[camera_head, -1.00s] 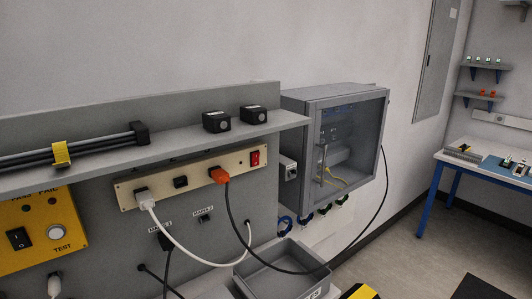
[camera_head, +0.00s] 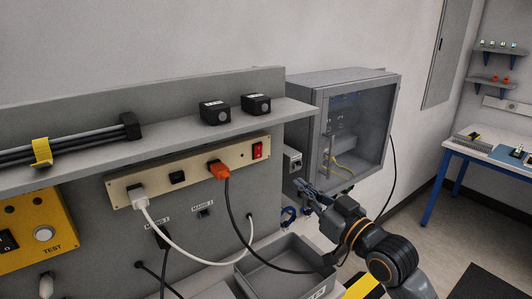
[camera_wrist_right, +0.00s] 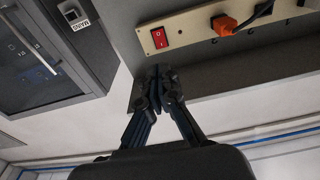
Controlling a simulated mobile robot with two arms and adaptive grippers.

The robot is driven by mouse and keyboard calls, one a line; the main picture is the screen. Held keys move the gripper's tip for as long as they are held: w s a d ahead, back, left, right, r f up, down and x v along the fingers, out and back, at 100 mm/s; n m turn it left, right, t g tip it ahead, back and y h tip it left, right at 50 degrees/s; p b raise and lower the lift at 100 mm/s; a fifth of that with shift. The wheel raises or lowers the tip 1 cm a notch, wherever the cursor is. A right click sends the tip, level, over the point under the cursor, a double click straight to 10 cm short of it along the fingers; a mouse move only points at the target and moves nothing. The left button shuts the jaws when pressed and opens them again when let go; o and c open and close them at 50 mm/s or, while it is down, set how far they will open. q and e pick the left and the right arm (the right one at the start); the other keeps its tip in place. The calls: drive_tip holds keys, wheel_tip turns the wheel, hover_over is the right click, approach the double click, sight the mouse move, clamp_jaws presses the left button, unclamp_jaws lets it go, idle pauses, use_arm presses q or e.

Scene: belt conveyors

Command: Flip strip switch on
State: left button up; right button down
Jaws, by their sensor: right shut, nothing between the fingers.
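The beige power strip (camera_head: 198,176) is fixed to the grey back panel under the shelf. Its red rocker switch (camera_head: 257,150) is at the right end, and it also shows in the right wrist view (camera_wrist_right: 187,37). An orange plug (camera_head: 219,170) and a white plug (camera_head: 138,195) sit in the strip. My right gripper (camera_head: 302,186) is to the right of the strip and lower than the switch, in front of the grey cabinet. In the right wrist view my right gripper (camera_wrist_right: 158,72) is shut and empty, apart from the switch. My left gripper is not in view.
A grey cabinet (camera_head: 312,92) with a clear door stands right of the panel. The shelf (camera_head: 175,143) with two black boxes overhangs the strip. A grey bin (camera_head: 258,286) lies below. White and black cables hang in front of the panel.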

drive_tip(key=shift+w+r, duration=0.2)
drive_tip(key=shift+r, duration=0.4)
drive_tip(key=p, duration=0.5)
approach(259, 147)
drive_tip(key=x, duration=0.6)
drive_tip(key=shift+w+a+f+p, duration=0.1)
drive_tip(key=shift+w+a+p, duration=0.2)
drive_tip(key=shift+w, duration=0.1)
drive_tip(key=shift+w, duration=0.1)
